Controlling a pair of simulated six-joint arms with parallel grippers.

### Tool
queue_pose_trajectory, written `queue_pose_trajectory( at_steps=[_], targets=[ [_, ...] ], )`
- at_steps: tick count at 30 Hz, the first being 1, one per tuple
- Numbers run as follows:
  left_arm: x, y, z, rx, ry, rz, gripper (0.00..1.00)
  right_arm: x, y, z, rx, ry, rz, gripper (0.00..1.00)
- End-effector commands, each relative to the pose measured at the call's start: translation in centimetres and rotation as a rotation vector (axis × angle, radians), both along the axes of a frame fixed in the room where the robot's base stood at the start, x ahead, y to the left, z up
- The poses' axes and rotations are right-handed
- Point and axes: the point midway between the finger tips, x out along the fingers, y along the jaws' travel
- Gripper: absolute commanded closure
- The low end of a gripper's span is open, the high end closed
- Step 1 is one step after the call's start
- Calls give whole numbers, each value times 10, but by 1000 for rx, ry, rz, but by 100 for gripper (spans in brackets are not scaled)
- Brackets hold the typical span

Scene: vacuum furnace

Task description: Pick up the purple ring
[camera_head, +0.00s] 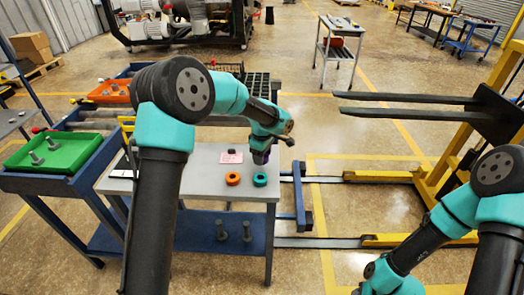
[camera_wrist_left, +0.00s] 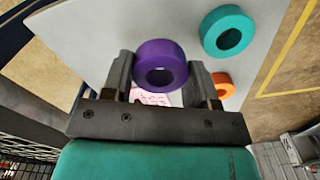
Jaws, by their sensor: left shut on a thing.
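The purple ring (camera_wrist_left: 152,50) is between the fingers of my left gripper (camera_wrist_left: 163,72) in the left wrist view. My left gripper is shut on it and holds it above the grey table top. In the head view, the gripper (camera_head: 263,146) is over the right end of the table, and a little purple of the ring (camera_head: 261,157) shows under it. My right arm comes in at the lower right of the head view; its gripper is out of view.
An orange ring (camera_head: 232,178) and a teal ring (camera_head: 260,179) lie on the grey table (camera_head: 205,183). A pink label (camera_head: 231,157) lies behind them. A green tray (camera_head: 62,152) with bolts stands at left, an orange bin (camera_head: 110,92) behind. A yellow forklift (camera_head: 447,175) stands at right.

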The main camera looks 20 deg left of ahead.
Motion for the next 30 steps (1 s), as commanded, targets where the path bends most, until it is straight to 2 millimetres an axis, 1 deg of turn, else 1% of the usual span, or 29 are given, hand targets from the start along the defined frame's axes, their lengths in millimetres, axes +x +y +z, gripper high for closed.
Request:
queue_pose_trajectory(
  at_steps=[1, 3, 9, 12, 15, 21, 30],
  targets=[
    [-12, -3, 3, 1, 0, -4, 78, 0, 0, 0, 0, 0, 0, 57],
    [-27, -8, 4, 1, 0, -5, 78, 0, 0, 0, 0, 0, 0, 57],
    [-69, -20, 8, 1, -1, -4, 78, 0, 0, 0, 0, 0, 0, 57],
    [-85, -25, 9, 0, -1, -2, 78, 0, 0, 0, 0, 0, 0, 57],
    [-97, -29, 10, 0, 0, -3, 78, 0, 0, 0, 0, 0, 0, 57],
    [-107, -31, 11, 0, -1, -1, 78, 0, 0, 0, 0, 0, 0, 57],
    [-107, -32, 11, 0, -1, -1, 78, 0, 0, 0, 0, 0, 0, 57]
  ],
)
